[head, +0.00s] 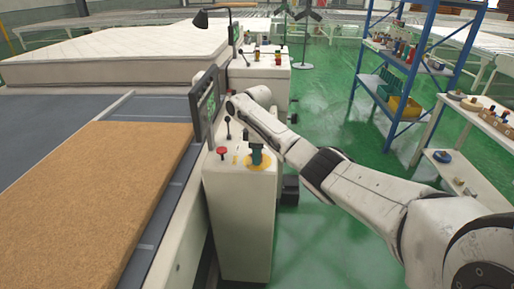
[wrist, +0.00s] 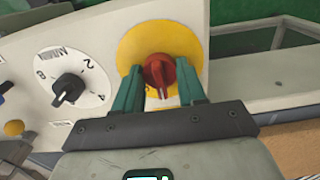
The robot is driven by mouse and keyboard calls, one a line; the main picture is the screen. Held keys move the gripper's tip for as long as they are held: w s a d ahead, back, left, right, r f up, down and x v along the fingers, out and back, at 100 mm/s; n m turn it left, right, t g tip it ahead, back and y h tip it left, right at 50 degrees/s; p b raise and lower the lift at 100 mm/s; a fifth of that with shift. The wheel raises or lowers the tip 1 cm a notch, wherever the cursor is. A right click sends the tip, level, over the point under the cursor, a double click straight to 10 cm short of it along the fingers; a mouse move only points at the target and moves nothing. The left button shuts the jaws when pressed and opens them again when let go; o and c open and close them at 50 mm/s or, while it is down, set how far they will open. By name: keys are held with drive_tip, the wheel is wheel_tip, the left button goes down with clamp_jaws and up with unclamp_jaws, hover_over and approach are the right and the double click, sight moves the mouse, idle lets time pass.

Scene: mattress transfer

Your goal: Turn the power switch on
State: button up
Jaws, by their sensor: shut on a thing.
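The power switch is a red rotary knob (wrist: 158,72) on a round yellow plate (wrist: 190,40) in the wrist view. In the head view my gripper (head: 257,157) points down at the yellow plate (head: 258,167) on top of the white control cabinet (head: 240,215). There the knob is hidden by the fingers.
A numbered dial with a black knob (wrist: 68,90) is left of the switch in the wrist view. A red button (head: 222,151) and a black lever (head: 228,127) are on the cabinet. A conveyor with a brown pad (head: 95,195) lies left; a blue shelf (head: 405,75) stands right.

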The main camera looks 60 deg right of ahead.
drive_tip(key=m+p, duration=0.2)
drive_tip(key=m, duration=0.2)
drive_tip(key=shift+r+m+p, duration=0.15)
drive_tip(key=shift+m+p, duration=0.8)
drive_tip(key=shift+m, duration=1.65)
drive_tip(key=o, duration=1.1)
drive_tip(key=shift+c, duration=0.2)
wheel_tip(320, 180, up, 11)
drive_tip(key=b, duration=0.1)
drive_tip(key=shift+f, duration=0.2)
drive_tip(key=shift+f, duration=0.1)
